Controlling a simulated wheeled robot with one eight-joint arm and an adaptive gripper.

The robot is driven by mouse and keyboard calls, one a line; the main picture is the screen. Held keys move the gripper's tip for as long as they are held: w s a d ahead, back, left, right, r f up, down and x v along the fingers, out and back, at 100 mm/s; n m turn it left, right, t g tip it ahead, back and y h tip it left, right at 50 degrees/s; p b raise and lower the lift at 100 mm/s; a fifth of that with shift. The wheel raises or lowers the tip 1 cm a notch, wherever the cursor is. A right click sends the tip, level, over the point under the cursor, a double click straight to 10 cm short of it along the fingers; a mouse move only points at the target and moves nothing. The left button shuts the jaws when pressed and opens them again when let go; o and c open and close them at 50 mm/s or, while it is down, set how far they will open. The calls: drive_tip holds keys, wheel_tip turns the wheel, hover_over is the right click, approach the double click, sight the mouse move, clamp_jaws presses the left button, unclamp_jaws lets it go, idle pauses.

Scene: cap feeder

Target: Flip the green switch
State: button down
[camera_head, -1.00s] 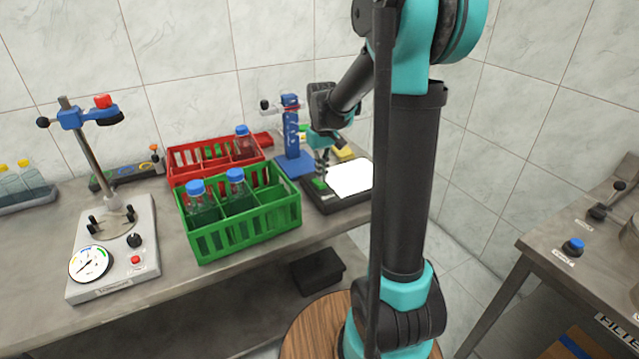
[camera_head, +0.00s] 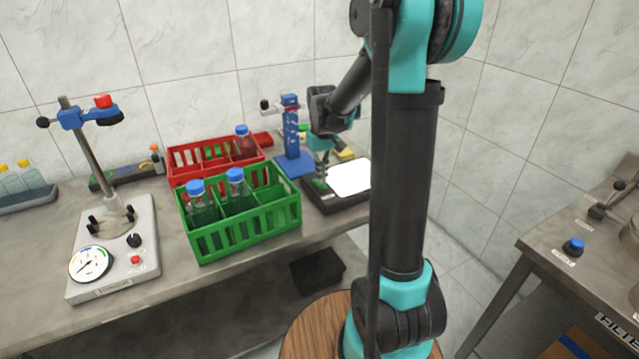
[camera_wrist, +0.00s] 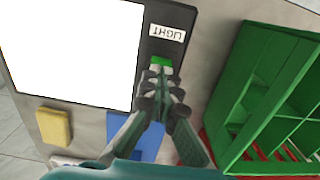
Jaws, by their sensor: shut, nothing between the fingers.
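The green switch (camera_wrist: 160,62) sits beside the "LIGHT" label (camera_wrist: 167,33) on the dark frame of a device with a bright white panel (camera_wrist: 70,50). In the wrist view my gripper (camera_wrist: 158,72) is shut and empty, with its fingertips at the switch's near edge and covering part of it. I cannot tell whether they touch it. In the head view my gripper (camera_head: 321,183) is low over the left side of the light panel (camera_head: 350,179), and the switch there is hidden by the gripper.
A green crate (camera_head: 245,229) with blue-capped bottles stands left of the panel, close to my gripper. A red crate (camera_head: 180,160) is behind it. A blue stand (camera_head: 291,140) rises behind the panel. A yellow block (camera_wrist: 54,126) lies by the panel.

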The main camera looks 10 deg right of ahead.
sight(322, 185)
drive_tip(key=shift+f, duration=0.7)
idle(0.4)
drive_tip(key=shift+r, duration=3.5)
drive_tip(key=s+d+f+m+t, duration=0.1)
drive_tip(key=s+f, duration=0.4)
drive_tip(key=s, duration=0.6)
drive_tip(key=s+d+f+m+t, duration=0.2)
drive_tip(key=s+f, duration=0.4)
drive_tip(key=s, duration=0.5)
drive_tip(key=shift+d+m+t, duration=0.3)
drive_tip(key=shift+d+t, duration=0.25)
drive_tip(key=shift+t, duration=0.05)
